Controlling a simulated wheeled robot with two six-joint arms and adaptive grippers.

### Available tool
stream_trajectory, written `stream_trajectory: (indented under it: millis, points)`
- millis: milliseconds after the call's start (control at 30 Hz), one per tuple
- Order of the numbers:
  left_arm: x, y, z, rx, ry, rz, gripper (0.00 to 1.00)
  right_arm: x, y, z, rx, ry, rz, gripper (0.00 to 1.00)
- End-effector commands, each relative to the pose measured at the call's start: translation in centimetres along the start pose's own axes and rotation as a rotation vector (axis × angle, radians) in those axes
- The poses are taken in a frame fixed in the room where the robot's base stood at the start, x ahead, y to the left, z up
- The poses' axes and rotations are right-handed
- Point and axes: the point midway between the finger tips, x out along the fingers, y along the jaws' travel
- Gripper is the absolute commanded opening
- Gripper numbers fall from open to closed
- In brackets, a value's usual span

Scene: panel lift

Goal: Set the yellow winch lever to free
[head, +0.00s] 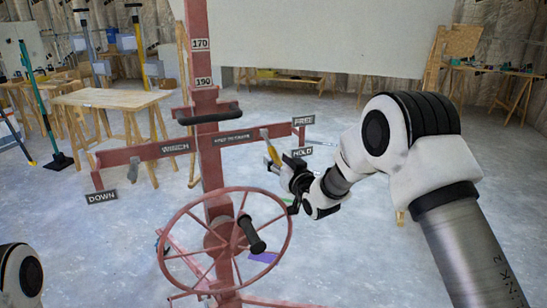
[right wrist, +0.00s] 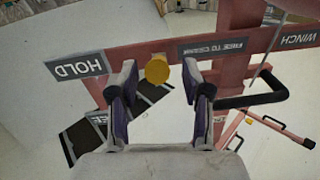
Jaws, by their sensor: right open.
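The yellow winch lever (head: 272,151) is on the red crossbar of the panel lift, its yellow handle slanting down and right, left of the HOLD sign (head: 302,152). The FREE sign (head: 303,121) is above HOLD at the bar's right end. My right gripper (head: 287,173) is open just below and right of the lever. In the right wrist view, the lever's round yellow end (right wrist: 157,70) shows between the open fingers, nearer the left one; I cannot tell whether they touch. HOLD (right wrist: 77,66) shows at the left there. My left gripper is out of view.
The red handwheel (head: 190,262) with a black knob is below the crossbar. A black handle (head: 208,115) sticks out above it. The red mast (head: 205,150) is left of the lever.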

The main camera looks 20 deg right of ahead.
Motion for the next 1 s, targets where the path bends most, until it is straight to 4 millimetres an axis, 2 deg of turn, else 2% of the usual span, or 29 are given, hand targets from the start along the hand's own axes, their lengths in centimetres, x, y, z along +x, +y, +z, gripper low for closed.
stream_trajectory:
  millis: [100, 167, 400, 433, 500, 567, 833, 1000]
  points:
    - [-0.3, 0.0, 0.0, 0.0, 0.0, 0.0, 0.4, 1.8, 0.0, -0.1, -0.001, 0.001, 0.0, 0.49]
    - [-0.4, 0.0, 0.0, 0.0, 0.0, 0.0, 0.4, 2.3, 0.0, 0.0, 0.0, 0.0, 0.001, 0.49]
    - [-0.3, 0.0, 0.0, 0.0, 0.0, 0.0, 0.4, 2.6, 0.0, 0.1, 0.001, -0.001, 0.001, 0.49]
    - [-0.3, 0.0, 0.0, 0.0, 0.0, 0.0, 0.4, 2.6, 0.0, 0.1, 0.001, -0.001, 0.001, 0.45]
    - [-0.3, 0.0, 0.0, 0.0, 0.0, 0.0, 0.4, 2.6, 0.0, 0.1, 0.0, -0.001, 0.001, 0.2]
    - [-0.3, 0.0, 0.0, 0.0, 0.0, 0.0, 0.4, 2.6, 0.0, 0.1, 0.0, -0.001, 0.001, 0.0]
    - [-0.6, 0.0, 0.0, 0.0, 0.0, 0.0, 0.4, 2.6, 0.0, -0.1, 0.001, -0.006, 0.001, 0.0]
    - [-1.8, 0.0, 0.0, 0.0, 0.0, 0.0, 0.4, 2.5, -0.1, -0.8, 0.002, -0.04, 0.004, 0.0]
